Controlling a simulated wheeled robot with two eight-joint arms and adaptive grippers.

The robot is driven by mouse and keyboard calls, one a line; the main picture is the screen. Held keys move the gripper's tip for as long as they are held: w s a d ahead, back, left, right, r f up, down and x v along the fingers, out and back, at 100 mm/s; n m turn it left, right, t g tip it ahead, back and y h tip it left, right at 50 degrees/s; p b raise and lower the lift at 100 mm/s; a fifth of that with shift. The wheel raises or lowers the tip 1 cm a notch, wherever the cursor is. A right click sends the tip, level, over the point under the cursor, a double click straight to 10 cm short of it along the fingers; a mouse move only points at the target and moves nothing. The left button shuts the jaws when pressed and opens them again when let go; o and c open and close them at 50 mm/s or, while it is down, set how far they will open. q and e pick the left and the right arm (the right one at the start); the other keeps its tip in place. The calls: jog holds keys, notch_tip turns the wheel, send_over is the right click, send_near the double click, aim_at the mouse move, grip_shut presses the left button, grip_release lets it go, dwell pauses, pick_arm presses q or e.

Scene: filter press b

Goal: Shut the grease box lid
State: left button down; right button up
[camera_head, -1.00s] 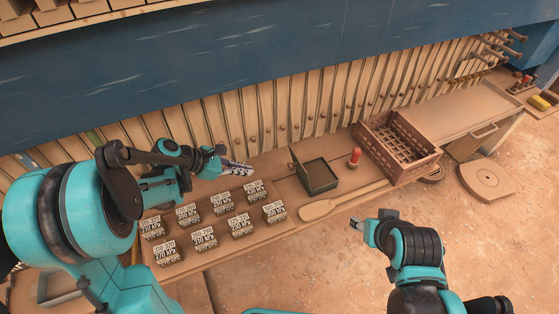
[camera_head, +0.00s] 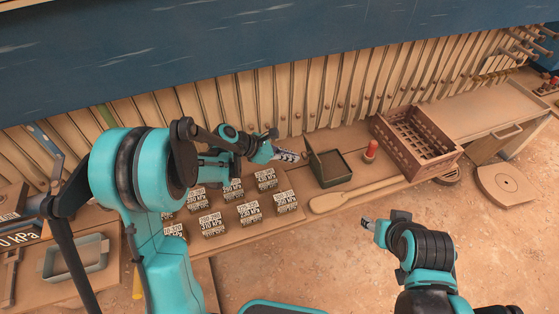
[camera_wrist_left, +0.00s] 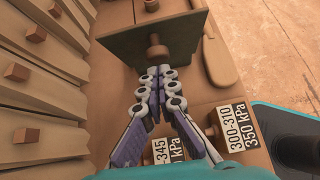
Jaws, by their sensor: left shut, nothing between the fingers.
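The grease box (camera_head: 334,179) is a small dark green open box on the bench. Its lid (camera_head: 313,160) stands up at the box's left side; in the left wrist view the lid (camera_wrist_left: 178,36) shows its flat outer face with a brown knob (camera_wrist_left: 157,50). My left gripper (camera_head: 296,156) is just left of the lid, on its outer side. In the left wrist view my left gripper (camera_wrist_left: 160,72) has its fingertips together and empty, close to the knob; whether they touch it I cannot tell. My right gripper (camera_head: 368,224) hangs over the floor, away from the box; its finger state is unclear.
A red-topped item (camera_head: 371,151) and a brown crate (camera_head: 400,147) stand right of the box. A wooden paddle (camera_head: 350,197) lies in front. Several labelled blocks (camera_head: 249,212) sit to the left. Ribbed plates (camera_head: 290,101) line the back.

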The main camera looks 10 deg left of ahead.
pick_arm(q)
jog(key=shift+w+d, duration=0.2)
jog(key=shift+d, duration=0.05)
jog(key=shift+r, duration=0.2)
pick_arm(e)
jog(key=shift+r, duration=0.1)
